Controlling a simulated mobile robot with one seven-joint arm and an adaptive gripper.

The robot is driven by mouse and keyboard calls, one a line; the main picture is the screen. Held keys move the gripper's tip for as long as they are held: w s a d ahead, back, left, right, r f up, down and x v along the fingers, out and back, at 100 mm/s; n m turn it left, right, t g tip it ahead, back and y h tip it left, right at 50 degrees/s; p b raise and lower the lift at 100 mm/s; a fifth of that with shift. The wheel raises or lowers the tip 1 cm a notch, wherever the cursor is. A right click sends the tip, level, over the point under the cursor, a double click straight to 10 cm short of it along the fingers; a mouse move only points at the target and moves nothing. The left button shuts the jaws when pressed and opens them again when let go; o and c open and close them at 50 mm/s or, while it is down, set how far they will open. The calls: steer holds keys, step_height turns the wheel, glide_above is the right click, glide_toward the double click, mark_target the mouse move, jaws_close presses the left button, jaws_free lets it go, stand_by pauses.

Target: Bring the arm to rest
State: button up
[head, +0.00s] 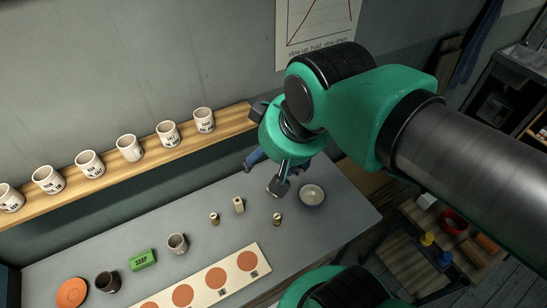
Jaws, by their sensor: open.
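My gripper (279,187) hangs over the right part of the grey worktop, pointing down. It is small in the head view, open, and I see nothing held in it. My green and black arm reaches in from the right side of the view. The exact height of the fingertips above the worktop is hard to tell.
A wooden shelf (98,178) with several labelled mugs runs along the wall. On the worktop (215,190) are small bottles, a pale block (239,205), a green soap box (143,260), cups, an orange saucer (72,292) and a board with orange discs (205,272).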

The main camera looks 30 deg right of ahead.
steer(key=shift+s+d+f, duration=0.15)
steer(key=shift+s+f, duration=0.2)
steer(key=shift+s, duration=0.05)
steer(key=shift+f, duration=0.1)
step_height(320, 180, down, 19)
steer(key=b, duration=1.9)
